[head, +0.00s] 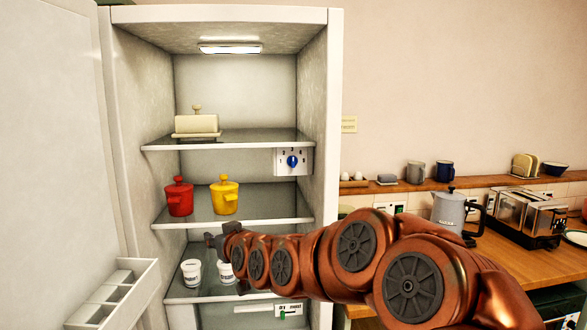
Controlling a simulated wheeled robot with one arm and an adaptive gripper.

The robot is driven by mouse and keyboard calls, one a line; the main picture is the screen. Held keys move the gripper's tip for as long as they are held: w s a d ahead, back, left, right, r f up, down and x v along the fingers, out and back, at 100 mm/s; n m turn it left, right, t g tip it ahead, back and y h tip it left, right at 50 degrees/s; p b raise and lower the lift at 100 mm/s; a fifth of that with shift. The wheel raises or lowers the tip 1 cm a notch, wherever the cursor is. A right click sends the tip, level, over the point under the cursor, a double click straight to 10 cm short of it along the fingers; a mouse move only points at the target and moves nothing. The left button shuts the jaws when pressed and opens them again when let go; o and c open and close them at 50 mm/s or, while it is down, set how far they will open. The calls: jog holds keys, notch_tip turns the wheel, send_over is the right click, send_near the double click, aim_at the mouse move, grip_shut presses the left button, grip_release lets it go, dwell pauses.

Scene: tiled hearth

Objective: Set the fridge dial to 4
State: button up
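The fridge (335,120) stands open, with its door (55,150) swung to the left. The dial (292,161) is a round blue knob on a small white plate with markings around it, under the front right of the upper shelf. The knob's pointer and the digits are too small to read surely. My gripper (215,241) is at the front of the fridge, below the middle shelf, left of and lower than the dial and apart from it. It is small and dark, and I cannot tell whether its fingers are open.
A butter dish (196,125) is on the upper shelf. Red (179,198) and yellow (224,197) lidded pots stand on the middle shelf. White tubs (191,272) stand lower, one partly behind my arm. A door bin (112,295) juts out at left. A counter with a kettle (448,208) and toaster (530,212) is at right.

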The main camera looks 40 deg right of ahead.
jog(key=d+r+m+t+h, duration=0.2)
jog(key=d+r+h, duration=0.25)
jog(key=d, duration=0.45)
jog(key=m+h+b, duration=0.2)
jog(key=m+h, duration=0.2)
jog(key=h, duration=0.2)
send_near(293, 159)
jog(key=d, duration=0.1)
jog(key=shift+t, duration=0.4)
jog(key=shift+w+p+x, duration=0.2)
jog(key=shift+p+x, duration=1.05)
jog(key=shift+x, duration=2.8)
jog(key=shift+a+f, duration=0.15)
jog(key=shift+a, duration=0.05)
grip_shut()
